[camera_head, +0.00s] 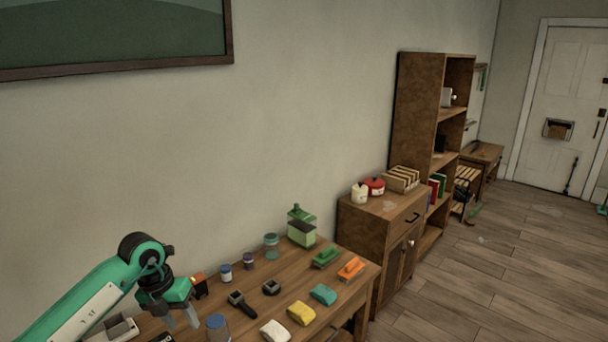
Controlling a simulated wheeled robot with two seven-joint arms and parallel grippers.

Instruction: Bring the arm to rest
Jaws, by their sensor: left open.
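My left arm (95,292) comes in from the lower left, green and white with a dark joint. My left gripper (182,321) points down over the left part of the wooden table (344,293). Its grey fingers are apart, and I see nothing between them. A blue-topped jar (218,327) stands just right of the fingers. My right gripper is out of view.
On the table are small jars (271,246), a green container (302,228), and several coloured brush-like items, including an orange one (351,269) and a yellow one (301,313). A wooden cabinet (365,230) and a shelf (415,110) stand beyond. Open floor (490,275) lies right.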

